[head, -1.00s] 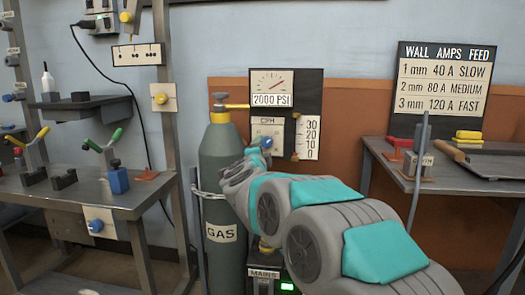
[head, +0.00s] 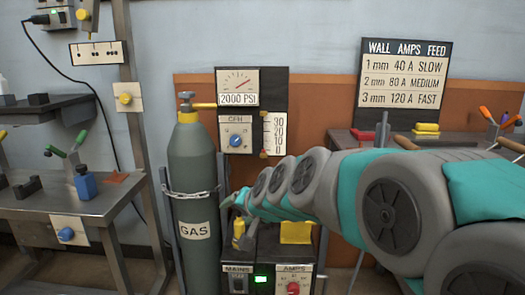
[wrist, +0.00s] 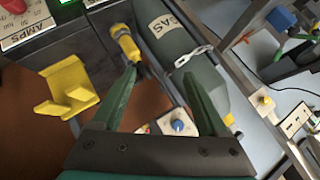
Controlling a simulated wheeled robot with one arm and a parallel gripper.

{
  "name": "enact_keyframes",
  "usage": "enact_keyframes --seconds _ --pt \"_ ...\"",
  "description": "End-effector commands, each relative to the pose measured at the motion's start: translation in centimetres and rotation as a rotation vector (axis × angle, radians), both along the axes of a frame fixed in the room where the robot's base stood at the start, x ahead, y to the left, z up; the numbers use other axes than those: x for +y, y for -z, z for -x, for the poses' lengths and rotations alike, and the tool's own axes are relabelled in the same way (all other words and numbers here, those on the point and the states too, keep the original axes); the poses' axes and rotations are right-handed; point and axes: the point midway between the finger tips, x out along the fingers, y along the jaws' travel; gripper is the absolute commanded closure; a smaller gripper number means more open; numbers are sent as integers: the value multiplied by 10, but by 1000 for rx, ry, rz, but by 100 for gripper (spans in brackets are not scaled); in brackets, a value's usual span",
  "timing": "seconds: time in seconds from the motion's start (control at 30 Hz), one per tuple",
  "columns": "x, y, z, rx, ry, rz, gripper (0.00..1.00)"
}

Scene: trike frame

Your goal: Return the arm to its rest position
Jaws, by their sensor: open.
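My arm stretches in from the right in the head view, in grey and teal links. My gripper (head: 232,201) is at its far end, beside the grey gas cylinder (head: 191,190) and above the welder box (head: 270,262). In the wrist view my gripper (wrist: 160,78) shows two green fingers spread apart with nothing held between them. A yellow-and-dark handled piece (wrist: 125,42) appears just beyond the left finger; it also stands on the welder box in the head view (head: 240,233). I cannot tell whether the finger touches it.
A yellow bracket (wrist: 68,90) sits on the welder box. The flow panel with blue knob (head: 236,140) is on the wall above. A workbench (head: 85,205) stands left and a table (head: 345,140) right, behind my arm. The chain (head: 190,192) rings the cylinder.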

Motion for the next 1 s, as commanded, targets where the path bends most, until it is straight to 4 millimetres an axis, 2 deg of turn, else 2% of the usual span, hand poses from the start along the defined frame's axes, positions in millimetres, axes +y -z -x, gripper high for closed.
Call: enact_keyframes --seconds 0.03,0.1,0.17,0.3,0.4,0.5,0.6,0.7,0.77,1.0 --pt "-17 7 27 55 -34 60 24" --pt "-39 26 67 143 -88 143 24" --pt "-59 41 100 218 -128 209 24" --pt "-106 69 179 398 -201 345 24" --pt "-140 84 238 535 -242 427 24" --pt "-169 92 289 655 -270 488 24" --pt "-190 96 330 754 -290 529 24" --pt "-202 98 357 821 -302 552 24" --pt "-207 98 365 842 -305 560 24" --pt "-209 99 370 855 -308 566 24"
